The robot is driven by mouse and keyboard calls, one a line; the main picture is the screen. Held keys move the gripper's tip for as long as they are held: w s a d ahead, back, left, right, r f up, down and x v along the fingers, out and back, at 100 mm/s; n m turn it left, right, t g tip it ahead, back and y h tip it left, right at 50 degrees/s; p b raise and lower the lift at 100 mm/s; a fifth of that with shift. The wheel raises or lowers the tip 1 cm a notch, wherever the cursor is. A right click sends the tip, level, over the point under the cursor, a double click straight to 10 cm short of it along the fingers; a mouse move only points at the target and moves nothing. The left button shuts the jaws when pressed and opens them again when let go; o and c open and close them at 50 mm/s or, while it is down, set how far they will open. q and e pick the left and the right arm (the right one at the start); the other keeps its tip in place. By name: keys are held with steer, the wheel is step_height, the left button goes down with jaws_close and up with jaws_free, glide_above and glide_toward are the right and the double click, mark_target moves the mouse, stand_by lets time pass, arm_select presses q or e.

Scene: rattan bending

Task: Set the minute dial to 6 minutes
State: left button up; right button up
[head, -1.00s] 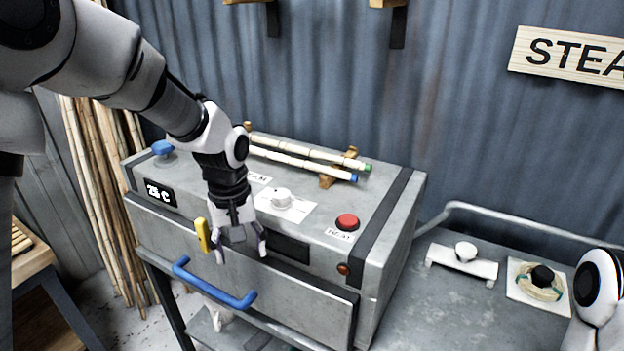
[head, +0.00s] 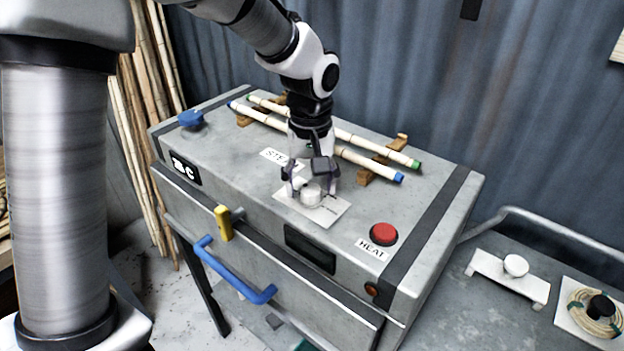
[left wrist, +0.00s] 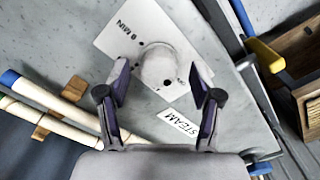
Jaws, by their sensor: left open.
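The minute dial (head: 312,194) is a white round knob on a white plate (head: 330,214) on top of the grey steam box. In the left wrist view the dial (left wrist: 160,66) shows a dark dot at its lower right, and the plate carries "8 MIN" lettering. My left gripper (head: 312,188) points down over the dial and is open. In the left wrist view my left gripper (left wrist: 162,85) has its two fingers on either side of the dial, with gaps showing; whether they touch it I cannot tell. My right gripper is not in view.
A red HEAT button (head: 383,234) sits right of the dial. Two rattan poles (head: 350,156) lie on wooden rests behind it. A yellow latch (head: 223,222) and blue handle (head: 235,275) are on the front. A white fixture (head: 508,275) stands on the right-hand table.

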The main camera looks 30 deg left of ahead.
arm_select(q)
steer(key=shift+w+f, duration=0.45)
steer(key=shift+f, duration=0.05)
steer(key=shift+s+r, duration=0.1)
steer(key=shift+s, duration=0.05)
steer(key=shift+s+r, duration=0.1)
steer(key=shift+s, duration=0.2)
steer(key=c, duration=0.4)
steer(key=shift+s+r, duration=0.1)
steer(key=shift+s, duration=0.05)
steer(key=c, duration=0.5)
steer(key=shift+d, duration=0.1)
steer(key=shift+c, duration=1.2)
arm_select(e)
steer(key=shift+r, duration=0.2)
